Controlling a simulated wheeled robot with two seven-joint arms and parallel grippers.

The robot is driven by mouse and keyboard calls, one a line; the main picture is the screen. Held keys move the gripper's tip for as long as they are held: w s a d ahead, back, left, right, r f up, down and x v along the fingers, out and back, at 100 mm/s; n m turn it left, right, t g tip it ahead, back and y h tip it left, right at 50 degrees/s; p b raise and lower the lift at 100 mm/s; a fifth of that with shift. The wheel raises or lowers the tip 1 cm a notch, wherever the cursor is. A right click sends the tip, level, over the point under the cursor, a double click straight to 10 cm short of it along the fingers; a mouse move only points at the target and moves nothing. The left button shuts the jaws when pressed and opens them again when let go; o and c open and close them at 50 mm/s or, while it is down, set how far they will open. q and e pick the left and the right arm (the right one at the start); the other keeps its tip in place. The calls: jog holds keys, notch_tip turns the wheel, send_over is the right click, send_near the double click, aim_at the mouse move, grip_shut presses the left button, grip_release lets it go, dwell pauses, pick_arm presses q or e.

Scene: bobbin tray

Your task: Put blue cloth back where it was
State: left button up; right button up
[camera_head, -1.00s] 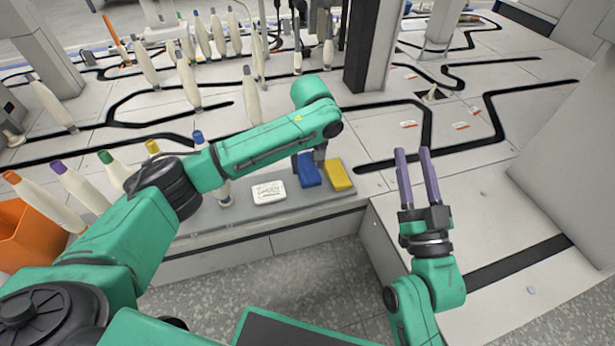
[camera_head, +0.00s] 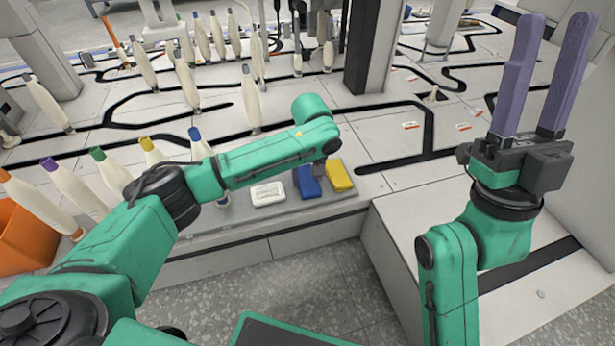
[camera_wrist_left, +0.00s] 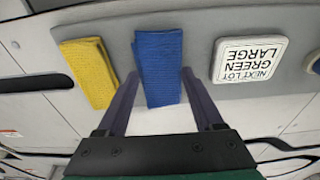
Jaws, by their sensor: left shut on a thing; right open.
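The blue cloth (camera_head: 307,183) is a folded ribbed rectangle at the grey shelf strip, between the yellow cloth (camera_head: 339,176) and a white sign block (camera_head: 268,193). In the left wrist view the blue cloth (camera_wrist_left: 159,62) sits between the two fingers of my left gripper (camera_wrist_left: 160,76), which is shut on it. Whether the cloth touches the shelf I cannot tell. In the head view my left wrist largely hides that gripper's fingers. My right gripper (camera_head: 556,22) is open and empty, raised at the right with its purple fingers pointing up.
The sign block (camera_wrist_left: 249,60) reads "NEXT LOT GREEN LARGE". Several bobbins with coloured tips, such as the purple-tipped one (camera_head: 72,188), stand at the left near an orange bin (camera_head: 30,238). A dark column (camera_head: 368,50) rises behind the shelf.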

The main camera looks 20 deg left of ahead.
pick_arm(q)
jog(key=o, duration=1.3)
